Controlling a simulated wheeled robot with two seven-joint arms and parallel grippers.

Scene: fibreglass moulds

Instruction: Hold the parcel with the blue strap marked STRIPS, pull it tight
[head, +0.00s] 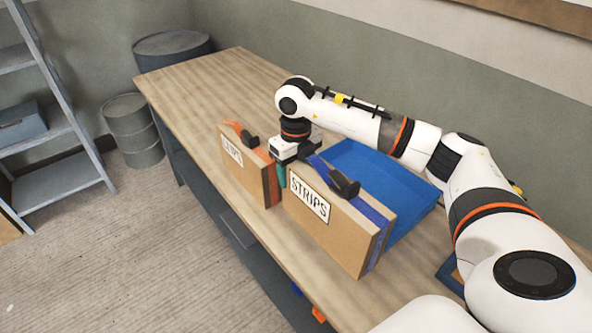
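The parcel with the blue strap (318,222) stands upright near the table's front edge. Its white label (309,199) reads STRIPS. The blue strap (373,211) runs over its top and down its right end, with a black buckle (344,184) on top. My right gripper (283,163) is at this parcel's upper left corner, in the gap between it and the orange-strapped parcel. A small teal part shows just below the gripper. The fingertips are mostly hidden, so I cannot tell whether they grip anything. My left gripper is out of view.
A similar parcel with an orange strap (243,176) stands close on the left, its label hard to read. A blue tray (412,222) lies behind the blue-strapped parcel, under my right arm. The wooden table (190,85) is clear at its far left end.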

